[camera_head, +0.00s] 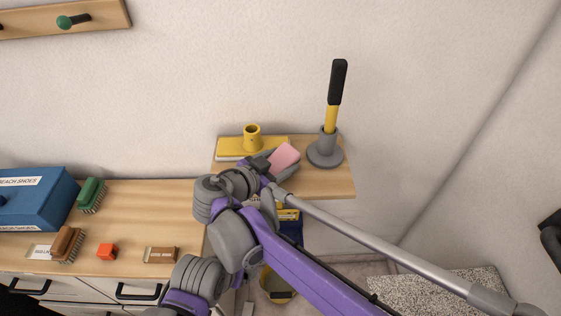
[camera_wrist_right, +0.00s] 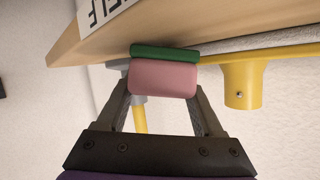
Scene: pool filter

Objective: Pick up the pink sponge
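My left gripper is not in view.
A grey holder (camera_head: 325,152) with a black and yellow handle stands right of the sponge. The lower counter at left carries a blue box (camera_head: 35,198), a green brush (camera_head: 91,195), a brown brush (camera_head: 67,244) and a red block (camera_head: 107,251). A bucket (camera_head: 278,285) stands below.

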